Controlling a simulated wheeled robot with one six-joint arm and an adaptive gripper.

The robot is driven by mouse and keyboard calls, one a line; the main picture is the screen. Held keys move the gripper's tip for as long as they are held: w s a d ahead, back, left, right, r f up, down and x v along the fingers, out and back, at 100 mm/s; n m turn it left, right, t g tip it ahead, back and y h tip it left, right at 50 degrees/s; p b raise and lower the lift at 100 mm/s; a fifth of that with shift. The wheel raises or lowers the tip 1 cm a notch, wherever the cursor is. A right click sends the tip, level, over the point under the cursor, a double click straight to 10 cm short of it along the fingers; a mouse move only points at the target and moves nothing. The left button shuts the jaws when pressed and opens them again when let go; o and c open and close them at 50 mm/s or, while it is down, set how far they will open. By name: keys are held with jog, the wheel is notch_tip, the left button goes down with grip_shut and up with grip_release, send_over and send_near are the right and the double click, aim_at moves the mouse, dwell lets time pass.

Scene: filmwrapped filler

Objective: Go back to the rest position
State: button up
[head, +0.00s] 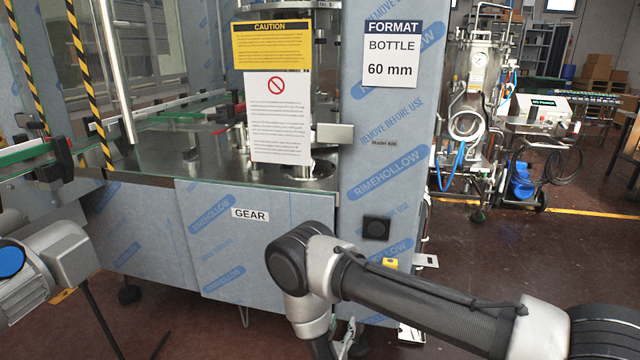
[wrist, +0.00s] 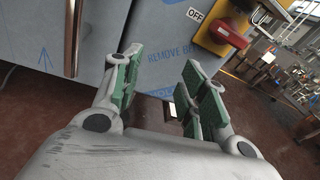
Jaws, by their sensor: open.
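My gripper (wrist: 160,95) is open and empty in the wrist view, its green-padded fingers spread apart. Beyond the fingers are a film-wrapped blue-grey panel (wrist: 150,45) and the dark red floor. In the head view my arm reaches in from the lower right and bends down in front of the film-wrapped machine (head: 215,235). The gripper itself is mostly cut off at the bottom edge there. The fingers hold nothing, and I see none of them touching the machine.
A yellow and red switch (wrist: 222,35) with an OFF label is close to the right finger in the wrist view. In the head view a grey motor (head: 50,265) is at the lower left. A wheeled unit with hoses (head: 475,110) stands behind right. Floor (head: 530,260) is open at right.

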jog(key=s+d+r+m+g+h, duration=0.2)
jog(key=d+r+m+g+h, duration=0.2)
jog(key=d+r+m+g, duration=0.55)
jog(key=s+d+r+m+g+h, duration=0.35)
jog(key=d+r+m+g, duration=0.2)
jog(key=d+r, duration=0.55)
jog(key=s+d+r+m+t+y, duration=0.1)
jog(key=s+d+r+m+y, duration=0.2)
jog(key=s+r+m, duration=0.3)
jog(key=s+d+r+m+t+y, duration=0.1)
jog(key=s+d+r+m+y, duration=0.2)
jog(key=r, duration=1.2)
jog(key=s+d+r+m+t+y, duration=0.1)
jog(key=s+d+r+m+y, duration=0.2)
jog(key=s+r+m+y, duration=0.4)
jog(key=s+r+m, duration=0.3)
jog(key=r, duration=0.1)
jog(key=shift+s+d, duration=0.2)
jog(key=shift+d, duration=0.15)
jog(key=shift+o, duration=0.3)
